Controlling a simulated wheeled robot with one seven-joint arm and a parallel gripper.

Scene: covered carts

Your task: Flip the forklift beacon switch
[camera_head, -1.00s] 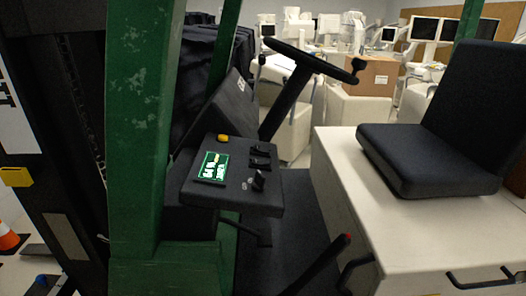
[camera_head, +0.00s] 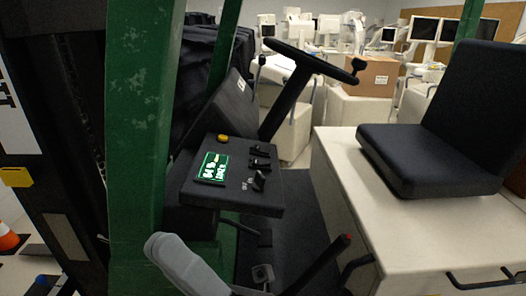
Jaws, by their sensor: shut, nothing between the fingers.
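The forklift's black control panel (camera_head: 232,178) stands left of centre, below the steering wheel. It carries a lit green display (camera_head: 213,167), a yellow button (camera_head: 223,138) and several black switches on its right side. The nearest switch (camera_head: 259,181) has small white marks beside it. Which switch is the beacon's is too small to read. My grey arm shows at the bottom left of centre. My dark gripper (camera_head: 262,270) is small and hard to make out against the dark floor, below the panel's front edge and apart from the switches. It looks shut and empty.
A green post (camera_head: 135,140) rises left of the panel. The black steering wheel (camera_head: 310,60) is behind it. A red-tipped lever (camera_head: 330,258) and the pale seat base (camera_head: 370,210) with a black seat (camera_head: 425,165) stand to the right. The space above the panel is clear.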

